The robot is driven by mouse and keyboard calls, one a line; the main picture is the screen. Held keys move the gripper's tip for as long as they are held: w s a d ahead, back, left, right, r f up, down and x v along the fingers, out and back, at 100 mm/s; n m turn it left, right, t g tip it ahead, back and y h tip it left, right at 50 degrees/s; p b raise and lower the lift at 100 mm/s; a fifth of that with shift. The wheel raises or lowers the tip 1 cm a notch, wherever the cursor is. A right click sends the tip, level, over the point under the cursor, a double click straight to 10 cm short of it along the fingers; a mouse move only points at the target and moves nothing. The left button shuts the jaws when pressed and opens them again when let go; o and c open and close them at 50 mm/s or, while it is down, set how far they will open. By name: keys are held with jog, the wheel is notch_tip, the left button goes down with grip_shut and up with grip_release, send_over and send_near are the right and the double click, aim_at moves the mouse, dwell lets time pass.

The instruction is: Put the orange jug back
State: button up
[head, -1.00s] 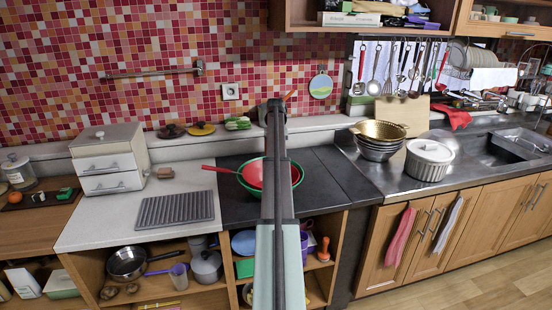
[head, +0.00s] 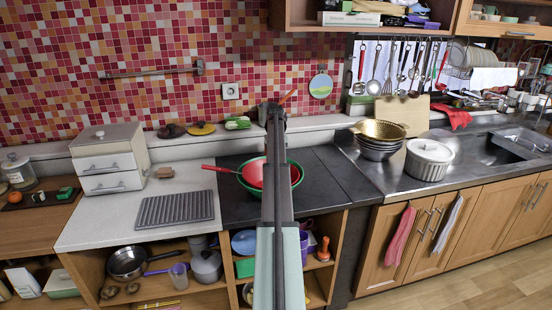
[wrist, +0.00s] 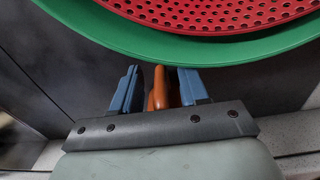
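My gripper (wrist: 161,88) has its two blue fingers close on either side of an orange part, which I take to be the orange jug (wrist: 163,90). Only a narrow piece of it shows between the fingers, and the rest is hidden. In the head view my arm reaches away over the counter, and the gripper (head: 272,110) is near the back ledge. A small orange tip (head: 289,97) sticks out beside it on the right. My arm hides most of the jug there.
A green bowl (head: 295,185) with a red colander (head: 252,174) stands on the dark counter, very near the gripper in the wrist view. A grey ribbed mat (head: 176,208) lies to the left. Gold and steel bowls (head: 378,142) stand right. An orange object (head: 324,248) sits on the shelf below.

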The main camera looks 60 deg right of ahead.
notch_tip(320, 180, up, 12)
jog(key=shift+a+r, duration=0.1)
jog(key=shift+r, duration=0.1)
dwell(0.6)
